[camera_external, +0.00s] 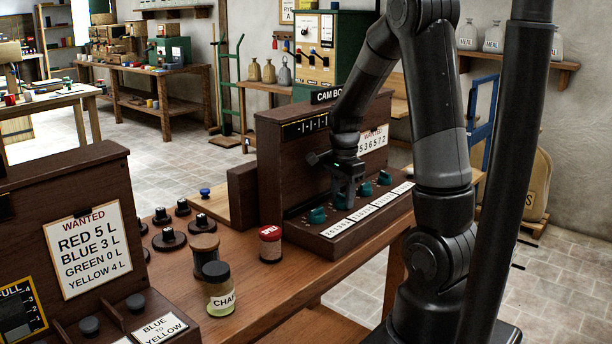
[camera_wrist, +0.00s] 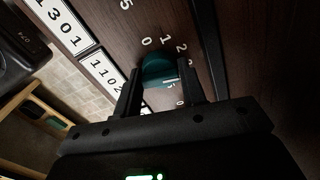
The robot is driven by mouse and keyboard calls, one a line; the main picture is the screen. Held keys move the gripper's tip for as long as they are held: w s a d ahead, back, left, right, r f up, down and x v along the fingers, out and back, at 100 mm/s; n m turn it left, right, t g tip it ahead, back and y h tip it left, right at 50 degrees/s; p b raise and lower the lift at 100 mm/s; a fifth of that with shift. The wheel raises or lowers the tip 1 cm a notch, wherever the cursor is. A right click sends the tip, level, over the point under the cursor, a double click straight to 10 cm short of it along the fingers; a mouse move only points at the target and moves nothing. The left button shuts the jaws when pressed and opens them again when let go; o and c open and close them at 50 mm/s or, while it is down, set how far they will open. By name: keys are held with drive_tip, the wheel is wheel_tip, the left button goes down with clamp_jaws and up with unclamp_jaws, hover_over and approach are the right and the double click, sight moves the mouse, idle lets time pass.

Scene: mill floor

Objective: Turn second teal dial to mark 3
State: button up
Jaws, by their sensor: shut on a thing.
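The cam box (camera_external: 268,150) is a dark wooden panel with a row of teal dials along its sloped front. One teal dial (camera_external: 317,215) stands left of my gripper (camera_external: 346,198); two more, a teal dial (camera_external: 365,189) and a teal dial (camera_external: 384,178), show to its right. My gripper points down at the row, just right of the leftmost visible dial. In the wrist view my gripper (camera_wrist: 160,92) is shut on a teal dial (camera_wrist: 157,68), one finger on each side. Numerals 0, 1 and 2 show around it; its pointer setting is unclear.
White number cards (camera_external: 333,229) line the box's front ledge. A wanted card (camera_external: 374,139) on its back panel is partly covered by my arm. A red-lidded jar (camera_external: 270,244) and a labelled chaff jar (camera_external: 219,290) stand on the bench to the left.

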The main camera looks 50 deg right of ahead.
sight(343, 195)
drive_tip(key=o, duration=1)
wheel_tip(343, 195, up, 11)
drive_tip(key=shift+f, duration=0.1)
idle(0.6)
drive_tip(key=s+a+r+n+t, duration=0.2)
drive_tip(key=s+a+n, duration=0.2)
drive_tip(key=a+n, duration=0.2)
drive_tip(key=s+a+r+n+t, duration=0.1)
drive_tip(key=s+a+r+n, duration=0.2)
drive_tip(key=a+n, duration=0.3)
drive_tip(key=s+a+r+n+t, duration=0.2)
drive_tip(key=s+a+n, duration=0.3)
drive_tip(key=n, duration=0.3)
drive_tip(key=shift+a+r+t, duration=0.15)
drive_tip(key=shift+a+t, duration=0.15)
drive_tip(key=shift+a, duration=0.2)
